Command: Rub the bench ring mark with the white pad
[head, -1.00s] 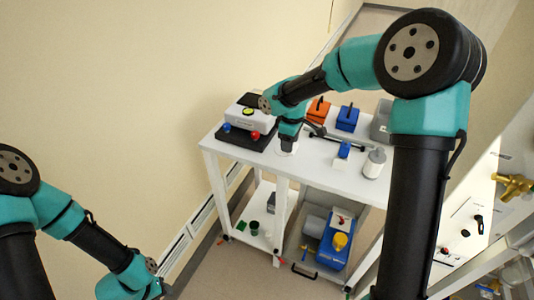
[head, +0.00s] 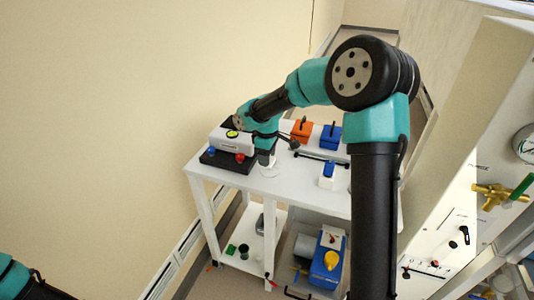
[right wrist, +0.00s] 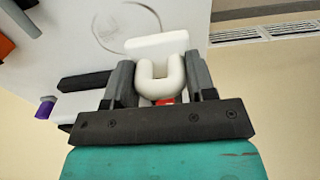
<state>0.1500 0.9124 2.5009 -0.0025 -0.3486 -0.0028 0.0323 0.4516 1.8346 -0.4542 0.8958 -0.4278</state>
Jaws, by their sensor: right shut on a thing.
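The white pad (right wrist: 157,42) has a U-shaped white handle (right wrist: 160,78). My right gripper (right wrist: 160,80) is shut on this handle, one finger on each side. In the head view my right gripper (head: 267,160) points down at the white bench top (head: 300,187), near its left end. The ring mark (right wrist: 128,7) is a thin grey circle on the bench in the right wrist view. The pad is at its near edge and hides part of it. I cannot tell whether the pad touches the bench. My left gripper is outside the picture.
A white device (head: 228,140) on a black base with blue and red knobs stands left of my right gripper. An orange box (head: 302,131), a blue box (head: 331,137) and a white bottle with blue top (head: 327,176) stand to the right. My right arm hides the bench's right part.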

